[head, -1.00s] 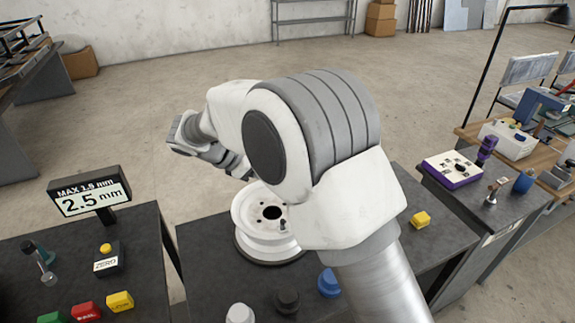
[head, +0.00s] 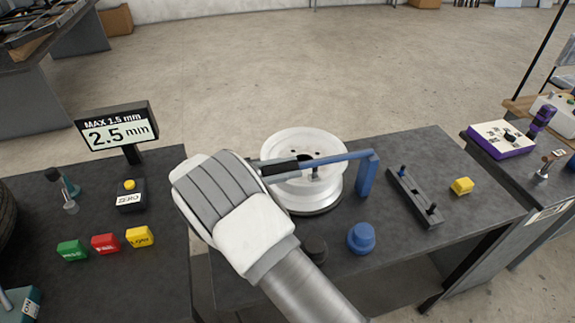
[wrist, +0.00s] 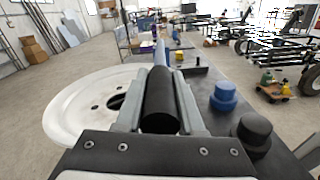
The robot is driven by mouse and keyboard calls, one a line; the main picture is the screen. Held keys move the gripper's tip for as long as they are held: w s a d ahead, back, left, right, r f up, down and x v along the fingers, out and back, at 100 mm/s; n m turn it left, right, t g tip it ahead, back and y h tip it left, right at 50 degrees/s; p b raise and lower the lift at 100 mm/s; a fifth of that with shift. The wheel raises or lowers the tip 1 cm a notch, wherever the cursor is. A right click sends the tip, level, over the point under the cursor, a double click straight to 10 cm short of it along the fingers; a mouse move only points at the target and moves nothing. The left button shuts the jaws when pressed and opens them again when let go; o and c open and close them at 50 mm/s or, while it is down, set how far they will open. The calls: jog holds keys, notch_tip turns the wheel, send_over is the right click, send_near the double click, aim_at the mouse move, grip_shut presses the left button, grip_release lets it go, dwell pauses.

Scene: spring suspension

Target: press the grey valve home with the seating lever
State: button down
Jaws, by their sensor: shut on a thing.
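The seating lever has a blue bar (head: 340,157) and a black grip (head: 281,168). Its far end bends down into a blue upright (head: 367,176) beside the white wheel rim (head: 302,143). My gripper (wrist: 161,103) is shut on the black grip, which lies between its two fingers in the wrist view. The small grey valve (head: 314,173) stands on the rim's near side, below the bar. I cannot tell whether the bar touches it. A display (head: 118,132) reads 2.5 mm under "MAX 1.5 mm".
On the rim's table are a blue cap (head: 361,237), a dark cap (head: 315,248), a dark slotted holder (head: 414,196) and a yellow block (head: 461,186). The left table carries a ZERO button box (head: 129,195) and green, red and yellow blocks. Bare tabletop lies at the right.

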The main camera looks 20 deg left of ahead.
jog(key=shift+f, duration=0.45)
jog(key=shift+d+f, duration=0.1)
jog(key=shift+f, duration=0.1)
jog(key=c, duration=0.5)
grip_release()
jog(key=shift+r, duration=0.15)
jog(key=shift+f+b+v, duration=0.2)
jog(key=shift+b+v, duration=0.75)
jog(key=shift+v, duration=3.4)
jog(key=shift+f+b+v, duration=0.15)
jog(key=shift+b+v, duration=0.75)
jog(key=shift+v, duration=3.45)
